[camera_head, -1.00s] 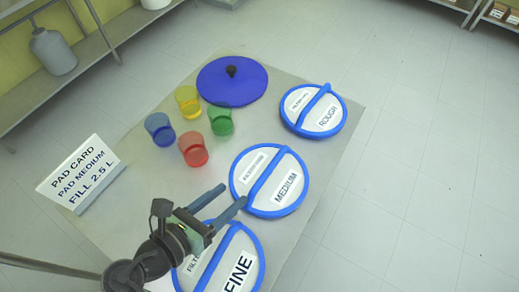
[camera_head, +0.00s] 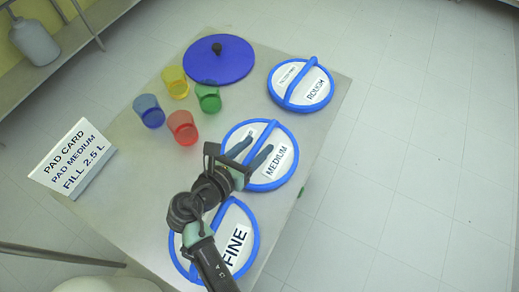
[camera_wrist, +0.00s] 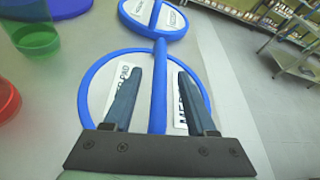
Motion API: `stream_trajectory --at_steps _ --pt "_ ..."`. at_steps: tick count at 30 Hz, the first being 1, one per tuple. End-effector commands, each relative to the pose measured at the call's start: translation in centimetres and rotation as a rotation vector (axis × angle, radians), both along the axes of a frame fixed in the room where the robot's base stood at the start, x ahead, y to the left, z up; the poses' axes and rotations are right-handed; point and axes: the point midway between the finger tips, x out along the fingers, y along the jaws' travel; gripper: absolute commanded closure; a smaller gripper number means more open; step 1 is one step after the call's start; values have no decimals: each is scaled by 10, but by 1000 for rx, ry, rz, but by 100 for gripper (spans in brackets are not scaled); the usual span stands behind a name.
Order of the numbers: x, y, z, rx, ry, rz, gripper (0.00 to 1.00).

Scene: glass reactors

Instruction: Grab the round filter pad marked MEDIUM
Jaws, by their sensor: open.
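The round filter pad marked MEDIUM (camera_head: 283,166) is white with a blue rim and a raised blue bar across its middle. It lies on the table between the ROUGH and FINE pads. My gripper (camera_head: 257,153) is over this pad, its two fingers apart. In the wrist view, my gripper (camera_wrist: 155,82) has one finger on each side of the MEDIUM pad's blue bar (camera_wrist: 159,95). The fingers partly cover the pad's labels. I cannot tell how far above the pad the fingertips are.
The ROUGH pad (camera_head: 315,95) lies beyond and the FINE pad (camera_head: 250,253) nearer, partly under my arm. Blue, red, green (camera_head: 208,98) and yellow cups and a blue lid (camera_head: 220,62) stand left. A card (camera_head: 72,158) reads PAD MEDIUM. The table's right edge is close.

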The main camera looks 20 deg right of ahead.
Motion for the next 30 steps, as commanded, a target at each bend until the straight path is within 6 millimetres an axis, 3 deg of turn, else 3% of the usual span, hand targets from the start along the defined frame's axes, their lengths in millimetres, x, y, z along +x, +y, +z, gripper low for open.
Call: stream_trajectory --at_steps 6,16,30 --pt "1 -1 -1 0 0 1 43" --pt "0 0 0 0 1 1 100" --pt "0 0 0 0 1 1 100"
